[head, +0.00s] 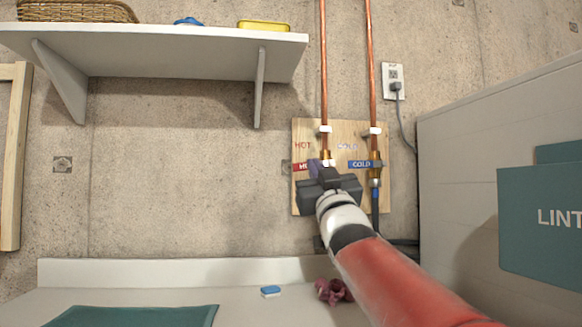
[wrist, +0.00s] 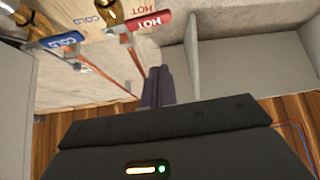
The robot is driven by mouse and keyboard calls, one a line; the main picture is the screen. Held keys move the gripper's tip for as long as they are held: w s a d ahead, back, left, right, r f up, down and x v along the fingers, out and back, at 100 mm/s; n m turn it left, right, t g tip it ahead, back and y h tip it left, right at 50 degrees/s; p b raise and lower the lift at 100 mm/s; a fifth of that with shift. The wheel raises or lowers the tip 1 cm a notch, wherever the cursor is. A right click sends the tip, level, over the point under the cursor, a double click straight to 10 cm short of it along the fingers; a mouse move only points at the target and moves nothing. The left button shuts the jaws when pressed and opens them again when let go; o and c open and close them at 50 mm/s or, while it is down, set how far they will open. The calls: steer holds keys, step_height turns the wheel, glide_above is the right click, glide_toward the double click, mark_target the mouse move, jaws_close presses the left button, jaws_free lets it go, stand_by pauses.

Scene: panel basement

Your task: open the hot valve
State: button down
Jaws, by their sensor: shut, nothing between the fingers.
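The hot valve's red lever (head: 301,167) is on a wooden board (head: 301,200) on the wall, under the left copper pipe. In the head view its left end shows and my gripper hides the rest. The red HOT lever shows whole in the wrist view (wrist: 149,22), crosswise to its pipe. My gripper (head: 315,166) is in front of the board at the lever. Its dark fingers (wrist: 160,72) are shut and empty, close to the lever; I cannot tell whether they touch it. The blue COLD lever (head: 362,164) lies to the right, also crosswise.
A wall shelf (head: 180,50) with a basket (head: 76,11) is at the upper left. An outlet with a plug (head: 395,85) and a grey cabinet side (head: 455,190) are at the right. A blue block (head: 270,291) and a crumpled dark-red cloth (head: 333,291) lie on the white surface below.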

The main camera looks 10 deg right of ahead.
steer(key=d+p+x, duration=0.1)
steer(key=p+x, duration=0.4)
steer(key=x, duration=0.5)
steer(key=shift+s+a+f+b, duration=0.1)
steer(key=shift+f+b, duration=0.3)
steer(key=shift+f, duration=0.6)
steer(key=shift+s+a+f+b, duration=0.1)
steer(key=shift+f+b, duration=0.25)
steer(key=shift+f, duration=0.6)
